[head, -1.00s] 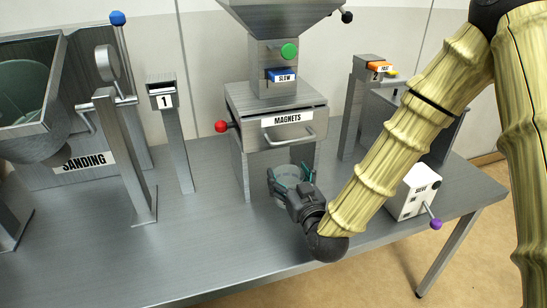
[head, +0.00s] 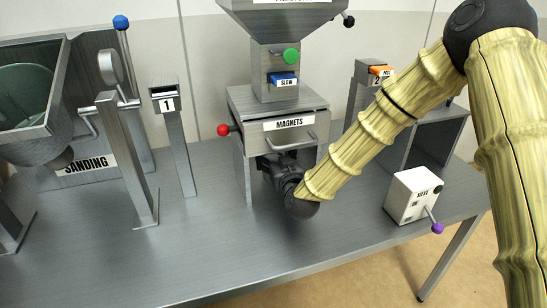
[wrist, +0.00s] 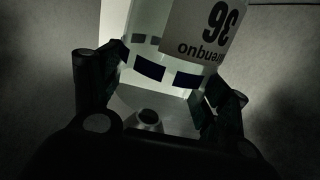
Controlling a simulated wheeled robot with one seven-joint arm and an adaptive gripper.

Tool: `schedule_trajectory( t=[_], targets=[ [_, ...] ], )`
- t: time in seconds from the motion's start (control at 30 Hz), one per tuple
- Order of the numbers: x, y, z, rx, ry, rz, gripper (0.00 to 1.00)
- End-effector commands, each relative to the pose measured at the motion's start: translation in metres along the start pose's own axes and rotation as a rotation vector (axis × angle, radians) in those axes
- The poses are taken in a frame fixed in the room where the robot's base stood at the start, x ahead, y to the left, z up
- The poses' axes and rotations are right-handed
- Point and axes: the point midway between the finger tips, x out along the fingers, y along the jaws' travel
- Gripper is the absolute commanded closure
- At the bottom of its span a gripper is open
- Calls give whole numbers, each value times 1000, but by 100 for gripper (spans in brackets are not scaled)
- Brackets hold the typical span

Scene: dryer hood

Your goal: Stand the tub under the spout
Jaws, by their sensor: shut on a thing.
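The tub (wrist: 160,50) is a clear vessel with dark bands and a white label that reads upside down in the wrist view. My gripper (head: 270,170) is shut on it, with a finger on either side in the wrist view (wrist: 162,75). In the head view, the gripper is in the opening beneath the MAGNETS drawer (head: 288,124), and it and the shadow hide the tub. A short round metal piece (wrist: 148,117), perhaps the spout, shows close to the tub's rim. I cannot tell whether it is centred over the tub or whether the tub touches the table.
The metal table (head: 240,250) is clear in front. A red knob (head: 223,130) sticks out left of the MAGNETS unit. Post 1 (head: 175,140) and the SANDING machine (head: 85,165) stand left.

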Motion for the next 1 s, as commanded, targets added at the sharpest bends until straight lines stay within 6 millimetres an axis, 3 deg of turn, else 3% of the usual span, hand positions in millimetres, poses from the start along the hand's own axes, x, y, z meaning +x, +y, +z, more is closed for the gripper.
schedule_trajectory(
  t=[0.1,0.57,0.6,0.7,1.0],
  targets=[
    [-2,0,11,1,-4,1,50],
    [-2,0,16,0,-3,0,50],
    [-2,0,15,0,-3,0,19],
    [-2,0,15,0,-3,0,3],
    [-2,1,15,0,-3,1,3]
  ],
)
